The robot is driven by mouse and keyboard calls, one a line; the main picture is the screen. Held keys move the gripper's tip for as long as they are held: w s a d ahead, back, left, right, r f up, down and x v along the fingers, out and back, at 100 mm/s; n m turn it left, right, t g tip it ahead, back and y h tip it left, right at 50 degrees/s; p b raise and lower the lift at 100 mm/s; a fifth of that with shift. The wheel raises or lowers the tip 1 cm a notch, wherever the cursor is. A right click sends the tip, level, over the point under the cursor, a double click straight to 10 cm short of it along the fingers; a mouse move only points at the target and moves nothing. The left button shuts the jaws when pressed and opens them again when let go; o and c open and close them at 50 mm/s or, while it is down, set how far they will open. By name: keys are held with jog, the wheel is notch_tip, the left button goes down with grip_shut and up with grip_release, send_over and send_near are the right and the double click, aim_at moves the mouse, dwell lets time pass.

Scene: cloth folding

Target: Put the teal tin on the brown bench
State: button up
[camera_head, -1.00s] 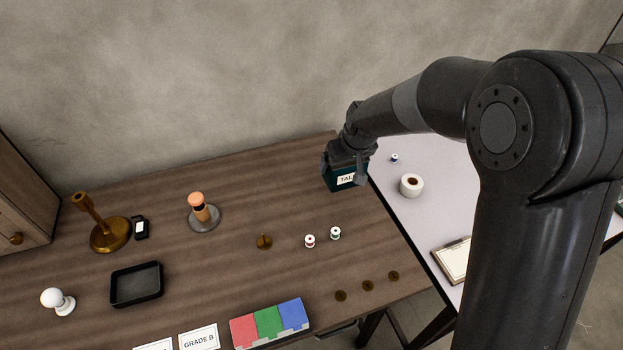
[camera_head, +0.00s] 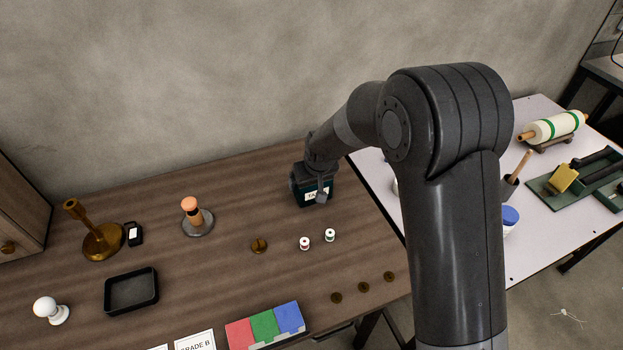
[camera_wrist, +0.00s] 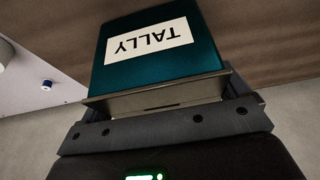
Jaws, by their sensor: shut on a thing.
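The teal tin (camera_head: 318,195) carries a white label reading TALLY. It is at the back right of the brown bench (camera_head: 220,265). My gripper (camera_head: 317,172) is over it from above and shut on it. In the wrist view the tin (camera_wrist: 155,68) sits between the jaws (camera_wrist: 165,110), with its label upside down. The brown bench top (camera_wrist: 262,35) shows behind it there. Whether the tin's base touches the bench or hangs just above it, I cannot tell.
Two small spools (camera_head: 317,240), a brass piece (camera_head: 259,246) and several dark discs (camera_head: 363,287) lie in front of the tin. A stamp on a round base (camera_head: 197,222) stands to the left. A pale table (camera_head: 535,110) adjoins at the right, partly hidden by my arm.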

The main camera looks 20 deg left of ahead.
jog(key=shift+f, duration=0.15)
jog(key=o, duration=0.9)
jog(key=shift+c, duration=0.2)
jog(key=v, duration=1.2)
jog(key=shift+r, duration=0.2)
